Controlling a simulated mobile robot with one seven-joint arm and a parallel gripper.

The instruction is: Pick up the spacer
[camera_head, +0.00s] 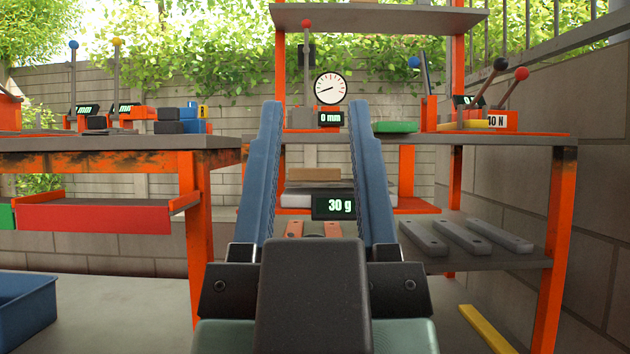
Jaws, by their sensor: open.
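My gripper (313,105) is in the middle of the picture, with its two long blue fingers apart and pointing away from me. Nothing is held between them. I cannot tell for sure which object is the spacer. A flat tan block (314,175) lies on a scale (297,199) seen through the gap between the fingers, and the scale's display reads 30 g. The block appears farther off than the fingers, not touched by them. Several grey bars with holes (470,236) lie on the lower right shelf. The fingers hide parts of the scale.
A left bench (100,146) carries grey, blue and yellow blocks (183,120) and gauges. A dial gauge (330,88) and a green piece (395,127) are on the right bench. A blue bin (28,308) stands lower left. A yellow bar (487,328) lies low at right.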

